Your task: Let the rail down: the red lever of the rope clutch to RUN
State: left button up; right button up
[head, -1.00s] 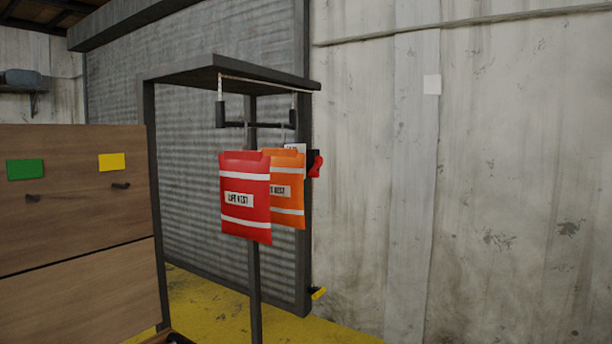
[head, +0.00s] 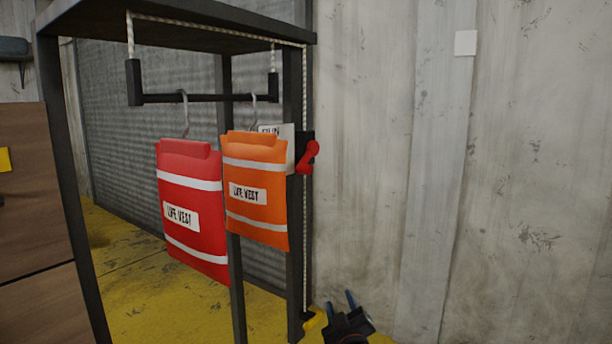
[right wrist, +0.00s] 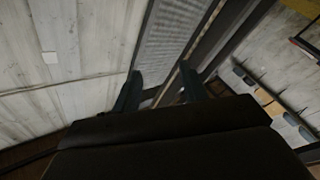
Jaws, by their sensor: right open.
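The red lever (head: 308,157) of the rope clutch sits on a black block on the right post of the dark frame, slanting up to the right. A white label plate (head: 277,133) beside it is partly hidden by the orange vest; its word is not fully readable. The rail (head: 205,98) hangs from ropes high under the frame's top and carries a red life vest (head: 192,212) and an orange life vest (head: 255,190). My right gripper (head: 338,304) is open and empty, low in the head view, well below the lever. It also shows in the right wrist view (right wrist: 158,92). My left gripper is out of view.
A wooden cabinet (head: 35,200) stands at the left.

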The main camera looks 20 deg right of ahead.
jog(key=w+r+n+g+y+p, duration=0.25)
jog(key=r+n+y, duration=0.85)
jog(key=r+n, duration=0.8)
jog(key=w+r+n+g+y+p, duration=0.15)
jog(key=r+n+g+y, duration=0.25)
jog(key=r+n+y, duration=1.5)
jog(key=m+g+h, duration=0.5)
jog(key=m+h, duration=0.2)
jog(key=h, duration=0.7)
send_near(312, 168)
jog(key=x, duration=0.4)
jog(key=shift+t, duration=0.25)
jog(key=p+x, duration=0.2)
jog(key=x, duration=0.4)
jog(key=shift+a+f, duration=0.1)
jog(key=shift+a, duration=0.1)
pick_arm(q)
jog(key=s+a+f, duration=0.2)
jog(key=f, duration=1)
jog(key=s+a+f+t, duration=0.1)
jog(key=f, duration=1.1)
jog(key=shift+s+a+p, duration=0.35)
pick_arm(e)
jog(key=shift+w+a+f, duration=0.25)
jog(key=shift+a, duration=0.25)
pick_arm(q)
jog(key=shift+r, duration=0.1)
pick_arm(e)
grip_shut()
